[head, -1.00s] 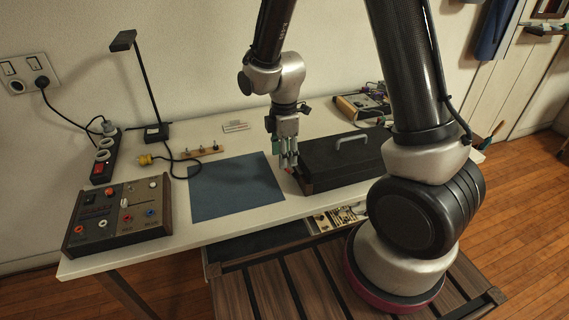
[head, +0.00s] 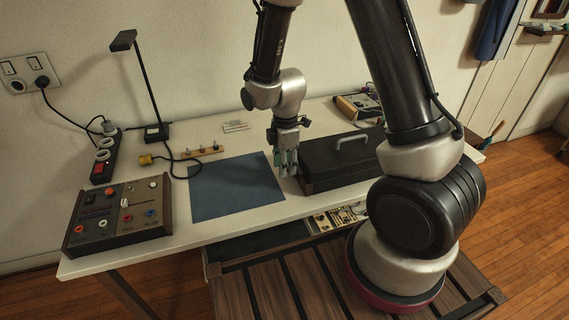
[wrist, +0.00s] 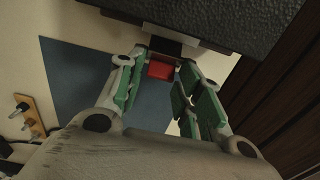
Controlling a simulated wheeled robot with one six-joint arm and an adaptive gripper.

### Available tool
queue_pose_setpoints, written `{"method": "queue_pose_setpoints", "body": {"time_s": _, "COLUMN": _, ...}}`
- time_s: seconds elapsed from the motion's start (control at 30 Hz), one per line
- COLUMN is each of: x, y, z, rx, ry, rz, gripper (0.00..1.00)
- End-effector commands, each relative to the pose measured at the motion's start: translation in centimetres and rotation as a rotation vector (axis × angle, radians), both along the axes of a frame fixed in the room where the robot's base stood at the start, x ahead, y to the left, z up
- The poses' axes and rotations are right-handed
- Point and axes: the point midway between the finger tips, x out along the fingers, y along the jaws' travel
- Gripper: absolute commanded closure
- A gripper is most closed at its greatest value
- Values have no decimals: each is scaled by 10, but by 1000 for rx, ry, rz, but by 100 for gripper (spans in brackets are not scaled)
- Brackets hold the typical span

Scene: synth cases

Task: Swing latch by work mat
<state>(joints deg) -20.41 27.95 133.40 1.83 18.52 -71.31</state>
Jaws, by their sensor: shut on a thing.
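The blue work mat (head: 235,192) lies flat on the bench, left of a closed black case (head: 340,168) with a grey handle (head: 352,142). My gripper (head: 287,170) is low at the case's left side, beside the mat's right edge. In the wrist view the red latch (wrist: 161,71) sits at the edge of the black case (wrist: 225,22), between the green-padded fingers of my gripper (wrist: 163,62). The fingers are shut on the latch. The mat also shows in the wrist view (wrist: 75,80). In the head view the latch is hidden behind my gripper.
A control box (head: 118,217) stands at the bench's front left. Another device (head: 357,106) stands behind the case. The mat is bare.

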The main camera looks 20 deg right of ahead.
Motion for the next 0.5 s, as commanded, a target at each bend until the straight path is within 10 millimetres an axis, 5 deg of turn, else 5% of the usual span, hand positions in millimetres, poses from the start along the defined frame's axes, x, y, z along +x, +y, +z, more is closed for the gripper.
{"method": "queue_pose_setpoints", "body": {"time_s": 0.5, "x": -2, "y": -17, "z": 6, "rx": 232, "ry": 6, "rz": -8, "gripper": 88}}
